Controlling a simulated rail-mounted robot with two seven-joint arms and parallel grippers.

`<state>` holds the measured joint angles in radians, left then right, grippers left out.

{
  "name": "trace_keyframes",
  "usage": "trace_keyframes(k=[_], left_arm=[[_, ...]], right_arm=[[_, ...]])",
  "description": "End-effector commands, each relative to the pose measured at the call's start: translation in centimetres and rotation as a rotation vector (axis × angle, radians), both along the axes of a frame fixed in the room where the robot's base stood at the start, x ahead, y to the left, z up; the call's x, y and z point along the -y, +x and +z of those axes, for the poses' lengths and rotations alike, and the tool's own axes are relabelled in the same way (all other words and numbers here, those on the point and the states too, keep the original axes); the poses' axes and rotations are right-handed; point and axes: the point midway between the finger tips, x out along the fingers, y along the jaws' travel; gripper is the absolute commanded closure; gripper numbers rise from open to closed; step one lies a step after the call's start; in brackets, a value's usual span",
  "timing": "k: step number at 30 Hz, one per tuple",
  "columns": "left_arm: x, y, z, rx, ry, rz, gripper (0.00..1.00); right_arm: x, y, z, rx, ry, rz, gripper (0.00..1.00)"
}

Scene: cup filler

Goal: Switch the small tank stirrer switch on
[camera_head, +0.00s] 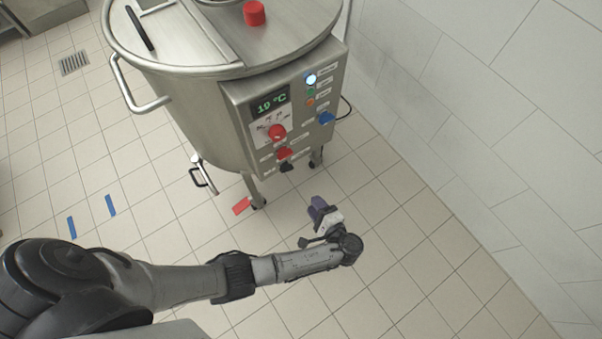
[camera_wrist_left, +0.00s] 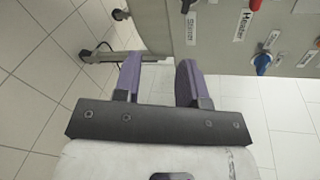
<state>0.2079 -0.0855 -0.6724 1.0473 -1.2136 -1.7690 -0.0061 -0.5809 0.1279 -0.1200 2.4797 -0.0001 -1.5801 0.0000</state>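The small tank (camera_head: 195,110) is a steel vessel on legs with a grey control panel (camera_head: 245,105). The panel also shows close up in the left wrist view (camera_wrist_left: 215,40). The stirrer switch, a dark knob (camera_wrist_left: 187,5) with a "Stirrer" label, is cut by the top edge there. In the head view a dark knob (camera_head: 287,167) low on the panel appears to be it; its setting is unclear. My left gripper (camera_head: 316,205) is below and in front of the panel. In the left wrist view its purple fingers (camera_wrist_left: 158,75) are apart and empty.
A red heater knob (camera_wrist_left: 256,5) and a blue knob (camera_wrist_left: 262,62) sit beside the stirrer switch. A white light (camera_head: 311,79) glows on the panel. A tiled wall (camera_head: 480,110) stands to the right. The floor around my arm is mostly clear.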

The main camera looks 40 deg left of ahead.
Motion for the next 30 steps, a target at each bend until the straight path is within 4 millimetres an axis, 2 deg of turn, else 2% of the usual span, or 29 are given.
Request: trace_keyframes(k=[4,7,11,24,30], left_arm=[[-1.1,-0.8,0.6,0.026,0.159,0.015,0.62],[-1.3,-0.9,1.4,0.058,0.199,0.029,0.62],[-2.3,-0.8,1.5,0.062,0.207,0.047,0.62],[-9.7,1.6,1.4,0.063,0.204,0.049,0.62],[-12.4,2.5,1.4,0.062,0.202,0.047,0.62]], right_arm=[[0.0,0.0,0.0,0.0,0.001,-0.001,0.57],[-0.1,0.0,0.0,-0.001,0.004,-0.002,0.57],[-0.2,0.0,-0.2,0.001,0.006,-0.003,0.57],[-0.3,0.1,-1.6,0.001,0.011,-0.007,0.57],[-0.3,0.1,-2.2,0.001,0.011,-0.007,0.57]])
